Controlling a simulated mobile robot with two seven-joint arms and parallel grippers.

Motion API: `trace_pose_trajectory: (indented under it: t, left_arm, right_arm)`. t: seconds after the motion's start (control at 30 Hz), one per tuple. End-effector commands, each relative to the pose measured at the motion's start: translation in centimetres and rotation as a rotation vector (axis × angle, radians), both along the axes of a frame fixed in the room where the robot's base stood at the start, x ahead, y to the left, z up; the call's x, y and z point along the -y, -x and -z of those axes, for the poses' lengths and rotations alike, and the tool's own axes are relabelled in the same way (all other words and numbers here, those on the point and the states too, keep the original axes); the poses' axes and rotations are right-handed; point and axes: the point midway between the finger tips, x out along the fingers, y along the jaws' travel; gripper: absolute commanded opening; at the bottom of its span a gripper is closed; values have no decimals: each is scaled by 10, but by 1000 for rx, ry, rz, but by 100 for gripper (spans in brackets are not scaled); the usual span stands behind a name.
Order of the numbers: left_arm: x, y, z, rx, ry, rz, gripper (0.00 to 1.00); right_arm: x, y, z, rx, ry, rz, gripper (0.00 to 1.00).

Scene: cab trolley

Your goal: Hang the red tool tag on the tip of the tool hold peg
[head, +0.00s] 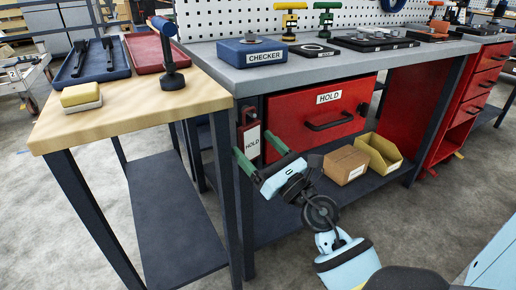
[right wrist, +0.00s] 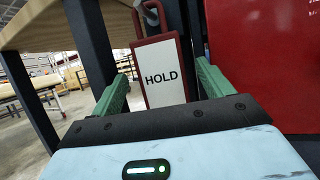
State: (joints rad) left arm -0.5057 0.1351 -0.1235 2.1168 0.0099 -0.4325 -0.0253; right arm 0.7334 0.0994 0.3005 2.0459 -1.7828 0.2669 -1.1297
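The red tool tag (head: 249,141) has a white face reading HOLD and hangs upright beside the bench's front left leg. My left gripper is out of view.
The red drawer (head: 289,109) with its black handle is right of the tag. A cardboard box (head: 345,166) and a yellow bin (head: 384,152) sit on the lower shelf. The wooden table (head: 122,112) and its dark legs stand close on the left.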

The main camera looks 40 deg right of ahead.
Motion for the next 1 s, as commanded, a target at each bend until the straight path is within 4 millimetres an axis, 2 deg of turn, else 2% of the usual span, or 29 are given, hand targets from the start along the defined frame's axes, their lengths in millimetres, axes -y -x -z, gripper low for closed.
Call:
trace_pose_trajectory:
  t: [0.33, 0.8, 1.0]
  left_arm:
    - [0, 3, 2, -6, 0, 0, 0]
    - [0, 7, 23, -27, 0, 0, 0]
    - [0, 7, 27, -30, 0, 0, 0]
  right_arm:
    - [0, 5, 3, -1, 0, 0, 79]
    - [2, 62, 29, -3, 2, 1, 79]
    - [2, 72, 30, 0, 1, 0, 79]
